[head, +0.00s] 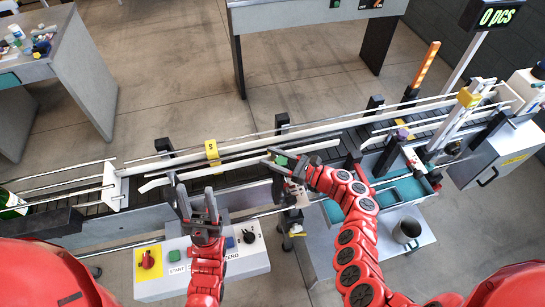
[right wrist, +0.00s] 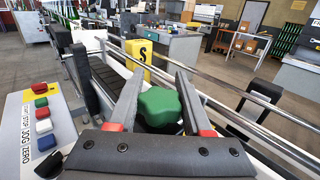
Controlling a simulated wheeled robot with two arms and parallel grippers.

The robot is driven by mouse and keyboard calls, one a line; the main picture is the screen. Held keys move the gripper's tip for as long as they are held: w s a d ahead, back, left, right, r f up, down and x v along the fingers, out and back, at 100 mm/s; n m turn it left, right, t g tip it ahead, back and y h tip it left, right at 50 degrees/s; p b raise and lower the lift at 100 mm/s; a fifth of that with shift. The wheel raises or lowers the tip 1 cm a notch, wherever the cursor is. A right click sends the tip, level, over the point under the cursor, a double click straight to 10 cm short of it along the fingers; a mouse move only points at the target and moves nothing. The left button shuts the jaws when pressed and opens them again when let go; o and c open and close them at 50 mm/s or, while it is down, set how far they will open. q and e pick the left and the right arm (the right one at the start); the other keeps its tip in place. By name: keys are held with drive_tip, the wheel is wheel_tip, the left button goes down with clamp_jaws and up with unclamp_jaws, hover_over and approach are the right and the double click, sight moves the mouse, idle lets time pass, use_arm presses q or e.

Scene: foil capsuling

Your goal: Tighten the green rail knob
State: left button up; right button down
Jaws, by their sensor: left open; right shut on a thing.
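The green rail knob (right wrist: 159,107) is a lobed green knob that sits between the two fingers of my right gripper (right wrist: 155,95) in the right wrist view. The fingers are shut on it from both sides. In the head view the green knob (head: 281,160) shows small at the tip of my right gripper (head: 290,162), beside the conveyor rail. My left gripper (head: 198,205) is open and empty, above the control panel (head: 150,285) in front of the conveyor.
A yellow block marked S (head: 211,150) stands on the rail left of the knob. A green bottle (head: 12,204) is at the far left.

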sight(282, 156)
drive_tip(key=m+t+h+b, duration=0.1)
drive_tip(key=m+t+h, duration=0.2)
drive_tip(key=w+d+m+t+h+b, duration=0.1)
drive_tip(key=m+t+h+b, duration=0.1)
drive_tip(key=m+t+h, duration=0.1)
drive_tip(key=m+t+h+b, duration=0.1)
drive_tip(key=m+t+h, duration=0.2)
drive_tip(key=h, duration=0.1)
drive_tip(key=shift+w+d+f+t+b, duration=0.15)
drive_tip(key=shift+w+d+t+b, duration=0.15)
drive_tip(key=shift+t, duration=0.1)
drive_tip(key=shift+d+r+m+h, duration=0.1)
drive_tip(key=shift+r+m+h, duration=0.15)
drive_tip(key=shift+m+h, duration=0.6)
drive_tip(key=shift+w+d+m+t+h+b, duration=0.1)
drive_tip(key=shift+d+m+t+h+b, duration=0.15)
drive_tip(key=shift+m+h+b, duration=0.45)
drive_tip(key=shift+w+d+m+t+h+b, duration=0.15)
drive_tip(key=shift+d+m+h+b, duration=0.1)
drive_tip(key=shift+h+b, duration=0.8)
drive_tip(key=shift+s, duration=0.15)
